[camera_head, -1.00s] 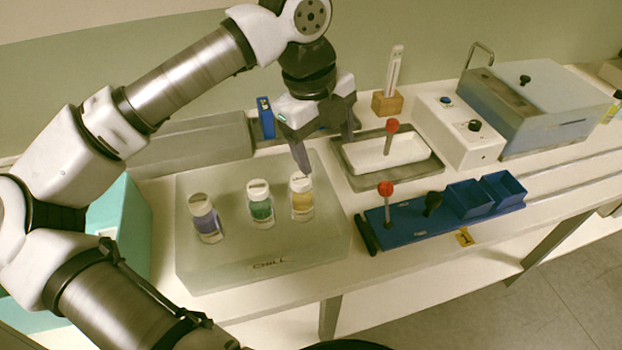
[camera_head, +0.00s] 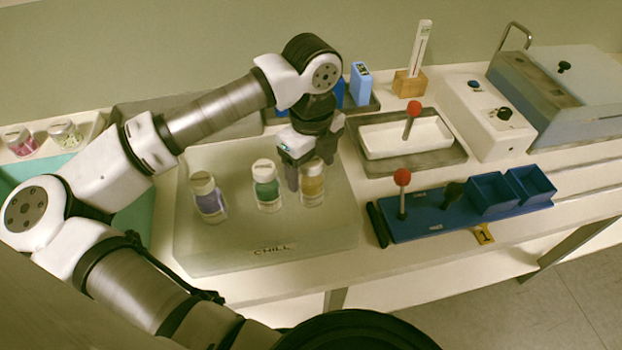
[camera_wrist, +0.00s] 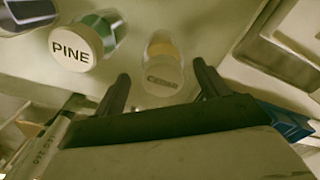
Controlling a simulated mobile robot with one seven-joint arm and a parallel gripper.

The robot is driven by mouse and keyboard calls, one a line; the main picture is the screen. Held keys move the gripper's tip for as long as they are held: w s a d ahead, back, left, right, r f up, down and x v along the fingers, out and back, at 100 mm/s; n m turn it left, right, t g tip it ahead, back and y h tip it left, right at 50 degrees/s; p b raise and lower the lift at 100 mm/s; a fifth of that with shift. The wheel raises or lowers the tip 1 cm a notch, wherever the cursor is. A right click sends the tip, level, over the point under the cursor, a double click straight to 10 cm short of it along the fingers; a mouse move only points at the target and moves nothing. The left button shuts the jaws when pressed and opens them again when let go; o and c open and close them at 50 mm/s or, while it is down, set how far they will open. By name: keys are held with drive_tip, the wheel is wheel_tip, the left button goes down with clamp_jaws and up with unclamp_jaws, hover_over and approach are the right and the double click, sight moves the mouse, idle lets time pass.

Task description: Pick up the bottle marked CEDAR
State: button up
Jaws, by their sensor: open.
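A yellow bottle (camera_head: 313,188) stands upright at the right end of the row of bottles on the CHILL plate (camera_head: 215,258). In the wrist view its pale cap (camera_wrist: 162,76) carries faint lettering that looks like CEDAR but is hard to read. My gripper (camera_head: 312,172) is open, pointing down at the yellow bottle, and partly hides its top. In the wrist view the yellow bottle shows between the two spread fingers (camera_wrist: 160,72), with no grip on it. The green bottle (camera_head: 267,188), marked PINE in the wrist view (camera_wrist: 75,45), stands just to the left.
A purple bottle (camera_head: 208,197) stands farther left on the plate. A grey tray with a white dish (camera_head: 400,138) and a blue rack with a red-knobbed post (camera_head: 402,190) lie to the right. Blue boxes (camera_head: 360,85) stand behind my gripper. The plate's front is clear.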

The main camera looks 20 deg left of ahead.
sight(312, 178)
drive_tip(key=shift+w+a+f+p, duration=0.15)
drive_tip(key=shift+f+p, duration=0.15)
drive_tip(key=shift+f, duration=0.8)
drive_tip(key=shift+w+d+f+p, duration=0.15)
drive_tip(key=shift+f+p, duration=0.1)
drive_tip(key=shift+f, duration=0.85)
drive_tip(key=shift+a, duration=0.1)
drive_tip(key=shift+c, duration=0.2)
drive_tip(key=c, duration=1.2)
drive_tip(key=shift+o, duration=0.2)
drive_tip(key=shift+r, duration=0.1)
